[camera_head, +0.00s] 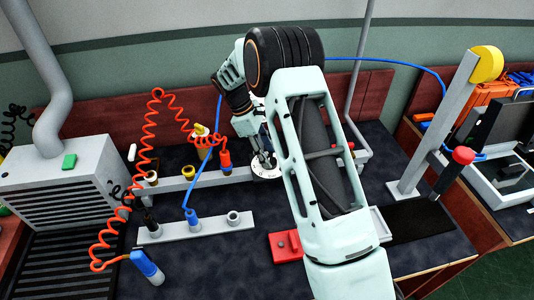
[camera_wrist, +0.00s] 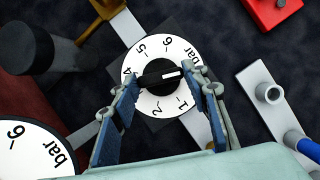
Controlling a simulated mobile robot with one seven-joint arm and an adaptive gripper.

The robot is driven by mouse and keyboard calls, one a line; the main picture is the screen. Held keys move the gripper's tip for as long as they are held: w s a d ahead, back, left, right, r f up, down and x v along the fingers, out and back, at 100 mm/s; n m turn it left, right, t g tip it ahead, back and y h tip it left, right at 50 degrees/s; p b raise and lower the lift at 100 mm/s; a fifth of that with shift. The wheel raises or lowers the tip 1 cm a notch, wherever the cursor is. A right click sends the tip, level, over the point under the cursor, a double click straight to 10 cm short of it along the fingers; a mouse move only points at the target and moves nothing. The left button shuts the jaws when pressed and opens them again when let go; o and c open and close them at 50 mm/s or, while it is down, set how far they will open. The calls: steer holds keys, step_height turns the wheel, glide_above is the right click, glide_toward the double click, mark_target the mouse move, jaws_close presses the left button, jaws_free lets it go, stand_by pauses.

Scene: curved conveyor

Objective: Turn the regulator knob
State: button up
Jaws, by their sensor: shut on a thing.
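The regulator knob (camera_wrist: 153,77) is a black bar-shaped grip with a white pointer line, at the middle of a round white dial (camera_wrist: 178,103) marked with numbers and "bar". In the wrist view, my gripper (camera_wrist: 163,80) has its two blue-grey fingers on either side of the knob, shut on it. The pointer line points to the right in that view. In the head view, my gripper (camera_head: 265,158) reaches down to the white dial (camera_head: 262,170) behind my arm. The knob itself is hard to make out there.
A second dial (camera_wrist: 35,150) is at lower left in the wrist view. A red block (camera_head: 286,246) lies on the dark bench. A post with a red button (camera_head: 463,156) stands at right.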

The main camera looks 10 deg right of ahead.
steer(key=o, duration=1.2)
steer(key=shift+c, duration=0.2)
steer(key=v, duration=1.2)
steer(key=shift+w+a, duration=0.1)
